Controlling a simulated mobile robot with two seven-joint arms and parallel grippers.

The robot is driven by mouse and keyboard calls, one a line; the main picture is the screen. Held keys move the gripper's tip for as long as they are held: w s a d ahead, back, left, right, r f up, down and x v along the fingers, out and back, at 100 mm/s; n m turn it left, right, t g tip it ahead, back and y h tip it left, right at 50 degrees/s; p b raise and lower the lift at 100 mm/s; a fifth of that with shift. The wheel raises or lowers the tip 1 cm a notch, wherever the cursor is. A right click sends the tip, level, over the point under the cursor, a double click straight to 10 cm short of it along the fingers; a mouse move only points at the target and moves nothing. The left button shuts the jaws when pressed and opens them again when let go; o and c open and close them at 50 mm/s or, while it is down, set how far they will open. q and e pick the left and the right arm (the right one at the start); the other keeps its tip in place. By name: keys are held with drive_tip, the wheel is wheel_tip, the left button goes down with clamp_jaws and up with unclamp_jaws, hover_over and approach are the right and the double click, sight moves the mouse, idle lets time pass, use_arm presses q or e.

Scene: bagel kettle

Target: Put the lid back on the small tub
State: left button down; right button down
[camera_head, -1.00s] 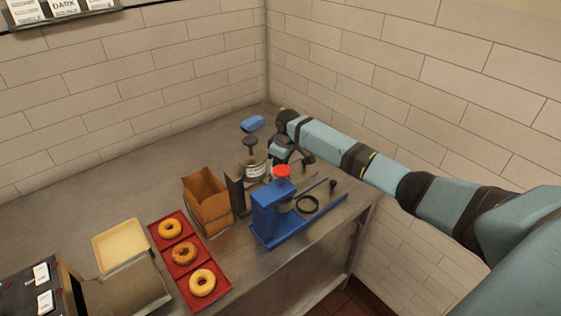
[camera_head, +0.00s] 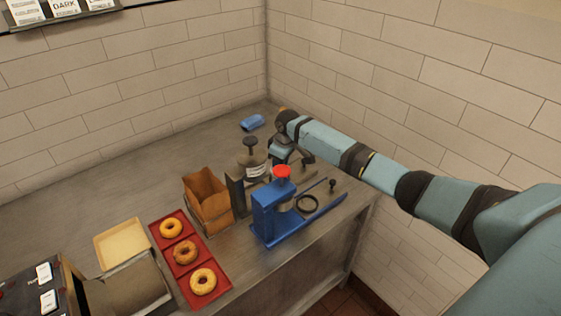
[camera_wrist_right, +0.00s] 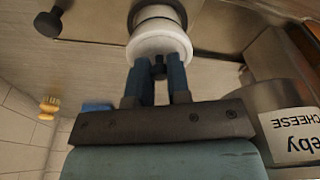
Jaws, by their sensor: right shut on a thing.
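My right gripper (camera_wrist_right: 158,80) is shut on the small dark knob (camera_wrist_right: 158,66) of a round white lid (camera_wrist_right: 160,43). The lid lies just beyond the fingertips in the right wrist view. A narrower pale round body, seemingly the small tub (camera_wrist_right: 158,13), shows directly behind the lid; I cannot tell whether the lid is seated on it or held just clear. In the head view my right gripper (camera_head: 288,157) is at the back right of the counter, behind the blue press, and hides the lid and the small tub. My left gripper is not in view.
A labelled metal container (camera_head: 252,170) stands close left of the gripper; its label reads "CHEESE" in the wrist view (camera_wrist_right: 295,130). A blue press (camera_head: 268,215) with a red knob stands in front. A paper bag (camera_head: 207,200), red bagel tray (camera_head: 184,255) and blue object (camera_head: 252,123) are nearby.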

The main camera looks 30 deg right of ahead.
idle(0.3)
drive_tip(key=c, duration=0.5)
unclamp_jaws()
wheel_tip(320, 180, up, 5)
drive_tip(key=p, duration=0.5)
drive_tip(key=shift+f, duration=0.15)
drive_tip(key=shift+r, duration=1.15)
clamp_jaws()
